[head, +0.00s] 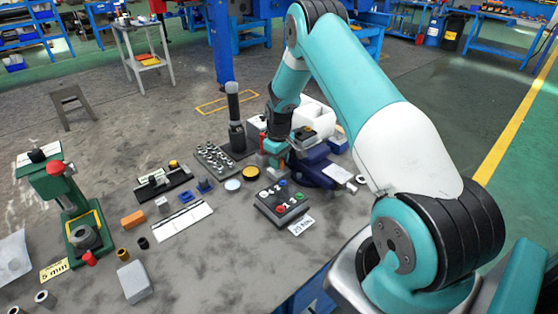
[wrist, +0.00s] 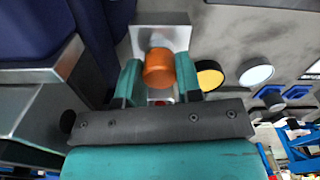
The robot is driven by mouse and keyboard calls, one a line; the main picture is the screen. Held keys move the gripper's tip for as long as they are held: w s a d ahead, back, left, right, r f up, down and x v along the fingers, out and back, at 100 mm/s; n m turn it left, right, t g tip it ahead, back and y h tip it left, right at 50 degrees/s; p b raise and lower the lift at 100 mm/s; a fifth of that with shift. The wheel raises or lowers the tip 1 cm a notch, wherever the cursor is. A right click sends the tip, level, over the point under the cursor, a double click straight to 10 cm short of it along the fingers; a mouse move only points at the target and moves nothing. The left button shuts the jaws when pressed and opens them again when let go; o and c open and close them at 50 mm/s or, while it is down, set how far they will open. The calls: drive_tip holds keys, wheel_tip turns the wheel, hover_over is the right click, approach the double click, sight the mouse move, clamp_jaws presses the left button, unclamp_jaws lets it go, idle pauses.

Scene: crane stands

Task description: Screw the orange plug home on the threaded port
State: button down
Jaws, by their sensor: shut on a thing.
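The orange plug (wrist: 159,68) is a short cylinder in the wrist view. It sits between the two teal fingers of my gripper (wrist: 158,77), which are closed on its sides. A square grey metal block (wrist: 143,36) lies just beyond the plug. The threaded port is not visible, so I cannot tell how the plug sits on it. In the head view my gripper (head: 277,158) is low over the bench beside the blue vise (head: 318,170), and the plug is hard to make out there.
A yellow disc (head: 250,174) and a white disc (head: 233,184) lie left of my gripper. A box of coloured buttons (head: 283,203) stands in front. A tray of small metal parts (head: 212,158) and a dark post (head: 236,133) are behind left. A green press (head: 75,215) stands far left.

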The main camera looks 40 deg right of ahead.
drive_tip(key=m, duration=0.2)
drive_tip(key=shift+m, duration=0.3)
drive_tip(key=shift+m, duration=1.1)
drive_tip(key=c, duration=0.7)
unclamp_jaws()
drive_tip(key=shift+r+p, duration=1.75)
drive_tip(key=shift+r, duration=0.8)
